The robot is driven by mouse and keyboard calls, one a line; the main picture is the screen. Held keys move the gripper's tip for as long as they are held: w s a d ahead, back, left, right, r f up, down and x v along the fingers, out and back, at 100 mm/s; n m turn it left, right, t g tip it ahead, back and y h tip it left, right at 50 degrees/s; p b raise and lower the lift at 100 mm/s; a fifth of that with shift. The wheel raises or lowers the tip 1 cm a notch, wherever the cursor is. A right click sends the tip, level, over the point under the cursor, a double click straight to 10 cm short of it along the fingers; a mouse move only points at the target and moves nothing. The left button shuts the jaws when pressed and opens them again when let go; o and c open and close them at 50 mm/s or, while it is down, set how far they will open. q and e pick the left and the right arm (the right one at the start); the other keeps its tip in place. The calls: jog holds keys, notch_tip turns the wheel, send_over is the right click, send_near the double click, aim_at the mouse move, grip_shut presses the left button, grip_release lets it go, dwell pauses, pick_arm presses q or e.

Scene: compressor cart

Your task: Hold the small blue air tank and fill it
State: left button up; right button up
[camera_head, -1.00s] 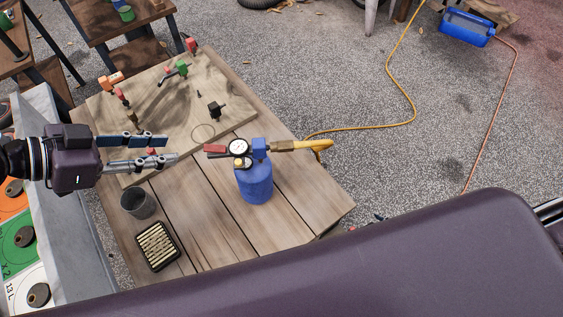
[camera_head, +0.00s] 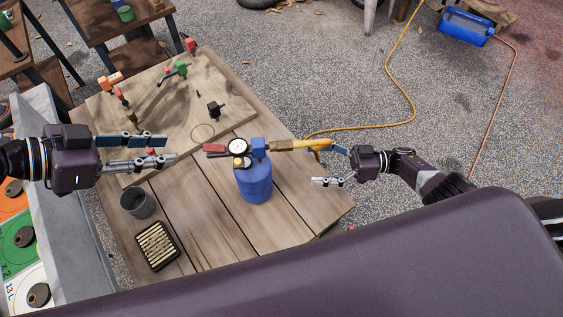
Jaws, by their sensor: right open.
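The small blue air tank (camera_head: 255,184) stands upright on the wooden table. A round white gauge (camera_head: 238,147) and a red-ended fitting (camera_head: 215,149) sit at its top. A brass-coloured coupling (camera_head: 285,146) on the yellow hose (camera_head: 373,127) meets the tank's top on the right. My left gripper (camera_head: 170,149) is open and empty, left of the tank, its fingers pointing towards the gauge. My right gripper (camera_head: 325,165) is open, right of the tank. Its upper finger lies close to the yellow hose end; whether they touch I cannot tell.
A dark cup (camera_head: 137,203) and a black-rimmed tray (camera_head: 158,246) stand on the table's near left. A board (camera_head: 190,110) behind carries several fittings and a black block (camera_head: 216,109). A blue box (camera_head: 466,28) with hoses lies on the gravel at back right.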

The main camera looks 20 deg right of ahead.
aim_at(254, 174)
jog(key=a+r+n+g, duration=0.1)
jog(key=a+n+g, duration=0.1)
jog(key=a, duration=0.4)
jog(key=a+r+n+g, duration=0.2)
jog(key=a+n, duration=0.1)
jog(key=a, duration=0.2)
jog(key=s+a+r+n+g, duration=0.1)
jog(key=a+n+g, duration=0.1)
jog(key=a, duration=0.4)
jog(key=shift+a+r+n+g+y, duration=0.15)
jog(key=shift+a+n+g+y, duration=0.15)
jog(key=shift+g, duration=0.1)
jog(key=shift+w, duration=0.1)
jog(key=c, duration=2.2)
